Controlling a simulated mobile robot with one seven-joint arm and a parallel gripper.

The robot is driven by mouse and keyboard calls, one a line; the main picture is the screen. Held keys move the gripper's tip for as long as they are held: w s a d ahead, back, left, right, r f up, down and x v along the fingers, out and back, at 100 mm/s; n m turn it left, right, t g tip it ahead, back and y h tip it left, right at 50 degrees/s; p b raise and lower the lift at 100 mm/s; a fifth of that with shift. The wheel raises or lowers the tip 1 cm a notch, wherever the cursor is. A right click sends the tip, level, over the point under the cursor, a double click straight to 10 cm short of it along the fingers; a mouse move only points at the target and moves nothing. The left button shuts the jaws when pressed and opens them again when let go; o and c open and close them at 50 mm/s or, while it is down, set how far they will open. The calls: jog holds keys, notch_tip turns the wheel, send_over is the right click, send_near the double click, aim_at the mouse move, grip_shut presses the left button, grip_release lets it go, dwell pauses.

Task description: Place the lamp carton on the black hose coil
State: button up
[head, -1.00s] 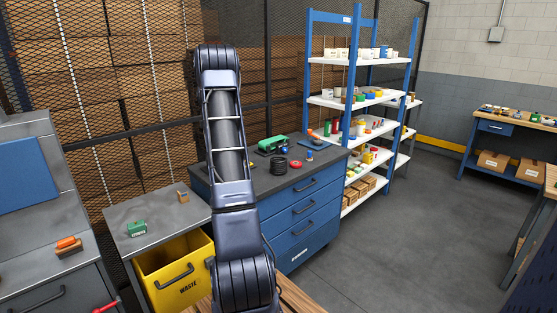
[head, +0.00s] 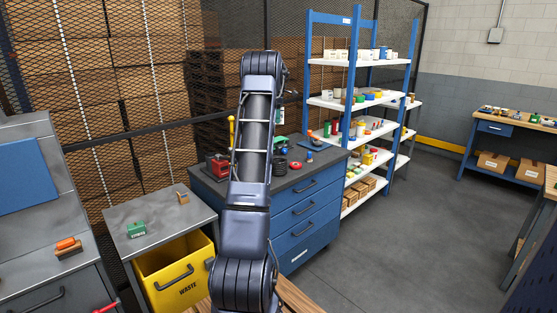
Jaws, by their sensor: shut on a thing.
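The black hose coil (head: 280,164) lies on the dark top of the blue drawer cabinet, just right of my arm, which covers part of it. A small white and green box, which looks like the lamp carton (head: 279,117), shows beside my forearm, above the coil and apart from it. My gripper (head: 281,100) is mostly hidden behind my arm; the little that shows is at the top of this box, shut on it. The fingertips cannot be made out.
On the cabinet top (head: 318,168), a red disc (head: 296,166) lies right of the coil. A red machine (head: 217,167) and a yellow-topped post (head: 231,130) stand left of my arm. A green item (head: 281,144) is behind the coil. White-shelved racking (head: 358,100) stands to the right.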

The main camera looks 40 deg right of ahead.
aim_at(279, 159)
notch_tip(279, 159, down, 20)
jog(key=shift+r, duration=0.1)
dwell(0.5)
jog(key=o, duration=1)
jog(key=shift+d, duration=0.1)
